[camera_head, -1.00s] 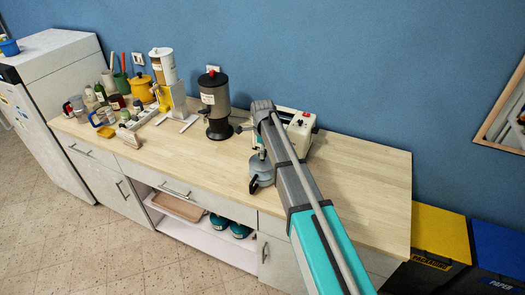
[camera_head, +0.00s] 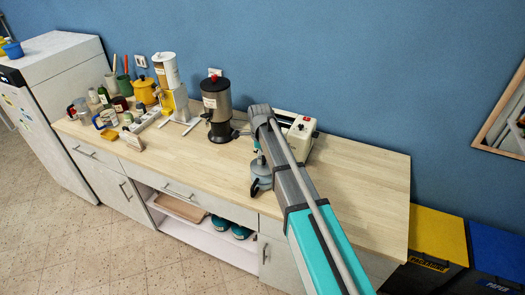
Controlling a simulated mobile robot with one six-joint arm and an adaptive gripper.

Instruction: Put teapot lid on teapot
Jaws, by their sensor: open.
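A grey pot with a dark handle, which looks like the teapot (camera_head: 261,183), stands near the front edge of the counter, just left of my arm. A small pale piece on its top may be the lid (camera_head: 259,163), but it is too small to tell whether it is seated. My gripper (camera_head: 258,153) hangs down from the wrist close above the pot. It is open, and its fingers are mostly hidden by my arm. I cannot tell whether they surround the lid's knob or touch it.
A white toaster-like appliance (camera_head: 302,130) stands behind my arm. A dark dispenser (camera_head: 216,110) and a cereal dispenser (camera_head: 168,85) stand left, with a yellow canister (camera_head: 144,90) and several jars farther left. The wooden counter (camera_head: 365,185) is clear at right.

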